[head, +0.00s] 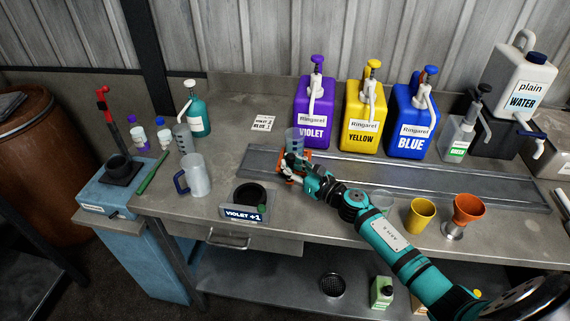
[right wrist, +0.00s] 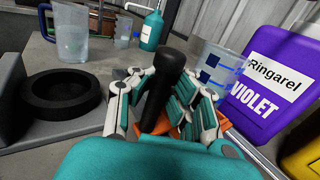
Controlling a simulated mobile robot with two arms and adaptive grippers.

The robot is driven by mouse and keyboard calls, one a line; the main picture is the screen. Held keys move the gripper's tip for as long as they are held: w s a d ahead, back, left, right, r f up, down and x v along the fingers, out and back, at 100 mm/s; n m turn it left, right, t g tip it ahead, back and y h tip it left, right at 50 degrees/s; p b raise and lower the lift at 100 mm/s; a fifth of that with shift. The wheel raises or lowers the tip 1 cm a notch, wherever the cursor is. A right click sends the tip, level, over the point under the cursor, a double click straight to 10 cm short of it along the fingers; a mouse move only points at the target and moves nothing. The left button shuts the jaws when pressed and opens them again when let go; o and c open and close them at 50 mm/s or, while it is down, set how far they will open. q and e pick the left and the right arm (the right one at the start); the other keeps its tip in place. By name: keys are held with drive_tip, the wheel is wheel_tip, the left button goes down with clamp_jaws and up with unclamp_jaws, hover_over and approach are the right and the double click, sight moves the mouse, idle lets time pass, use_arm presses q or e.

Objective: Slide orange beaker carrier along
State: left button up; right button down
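The orange beaker carrier (head: 284,179) sits at the left end of the metal rail, mostly hidden by my right gripper (head: 297,172). A clear beaker (head: 294,140) with blue markings stands on it. In the right wrist view the carrier (right wrist: 227,126) shows as an orange edge below the beaker (right wrist: 214,65). A black knobbed post (right wrist: 166,85) stands between the fingers of my right gripper (right wrist: 160,98). The fingers lie against it on both sides. The post's foot is hidden. My left gripper is not in view.
The rail (head: 420,184) runs right, clear, past the violet (head: 314,112), yellow (head: 365,117) and blue (head: 413,122) dispensers. A round black holder labelled VIOLET +1 (head: 243,214) is left of the gripper.

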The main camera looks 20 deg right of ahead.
drive_tip(key=c, duration=1.2)
unclamp_jaws()
drive_tip(key=shift+s+a, duration=0.25)
drive_tip(key=shift+a, duration=0.05)
drive_tip(key=shift+w, duration=0.1)
drive_tip(key=shift+d, duration=0.1)
drive_tip(key=shift+r, duration=0.25)
wheel_tip(320, 180, up, 9)
drive_tip(key=shift+r, duration=0.2)
